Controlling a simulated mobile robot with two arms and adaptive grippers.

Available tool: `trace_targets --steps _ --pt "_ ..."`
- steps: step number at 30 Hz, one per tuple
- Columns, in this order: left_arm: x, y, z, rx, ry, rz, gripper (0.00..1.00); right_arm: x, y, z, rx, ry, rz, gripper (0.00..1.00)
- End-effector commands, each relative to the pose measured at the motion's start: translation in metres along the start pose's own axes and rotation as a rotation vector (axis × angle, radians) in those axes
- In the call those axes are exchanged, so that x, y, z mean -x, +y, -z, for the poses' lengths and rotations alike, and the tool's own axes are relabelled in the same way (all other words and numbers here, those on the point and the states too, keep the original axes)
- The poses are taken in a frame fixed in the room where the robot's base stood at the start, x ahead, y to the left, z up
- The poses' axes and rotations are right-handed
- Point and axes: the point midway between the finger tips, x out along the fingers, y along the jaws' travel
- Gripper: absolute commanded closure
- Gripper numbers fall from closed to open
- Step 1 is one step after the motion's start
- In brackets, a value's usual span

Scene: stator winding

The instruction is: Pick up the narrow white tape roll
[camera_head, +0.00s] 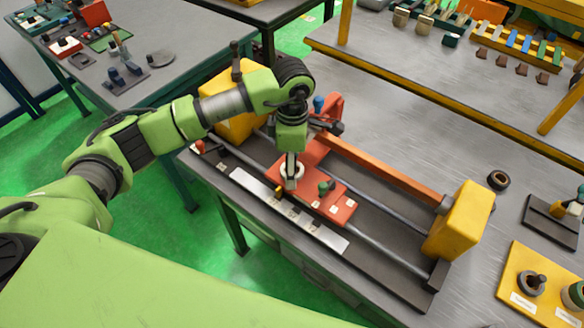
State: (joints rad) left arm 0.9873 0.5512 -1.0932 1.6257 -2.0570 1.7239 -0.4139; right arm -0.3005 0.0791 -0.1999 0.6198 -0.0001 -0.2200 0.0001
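A small white ring-shaped roll (291,178), which looks like the narrow white tape roll, is at the red carriage plate (340,207) of the winding machine. My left gripper (290,170) points straight down at this roll. Its fingers overlap the roll in the picture. I cannot tell whether they grip it, stand inside its ring or only touch it, nor whether the roll rests on the plate. My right gripper is not in view.
A green knob (324,188) stands on the carriage near the roll. Yellow end blocks (462,222) and rails flank it. A black ring (498,180) lies to the right. A yellow tray (520,262) holds dark and green-white rolls at lower right.

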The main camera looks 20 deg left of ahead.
Motion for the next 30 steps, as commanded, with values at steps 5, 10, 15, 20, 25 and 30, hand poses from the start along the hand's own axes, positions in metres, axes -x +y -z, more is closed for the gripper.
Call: trace_targets --steps 5,10,15,20,25,30 --pt "0.000 0.000 0.000 0.000 0.000 0.000 0.71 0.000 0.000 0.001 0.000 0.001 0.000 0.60" --pt "0.000 0.000 0.000 0.001 0.000 0.000 0.79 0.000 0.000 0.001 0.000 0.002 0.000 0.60" --pt "0.001 0.000 0.000 0.001 0.000 0.000 0.79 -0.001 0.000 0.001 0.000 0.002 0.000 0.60" --pt "0.014 0.002 0.000 0.002 -0.001 -0.004 0.79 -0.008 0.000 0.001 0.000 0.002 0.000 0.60" --pt "0.047 0.002 0.000 0.001 -0.002 -0.006 0.79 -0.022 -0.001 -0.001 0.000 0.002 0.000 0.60" --pt "0.080 0.001 0.000 0.000 -0.001 -0.005 0.79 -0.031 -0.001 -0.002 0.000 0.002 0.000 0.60"
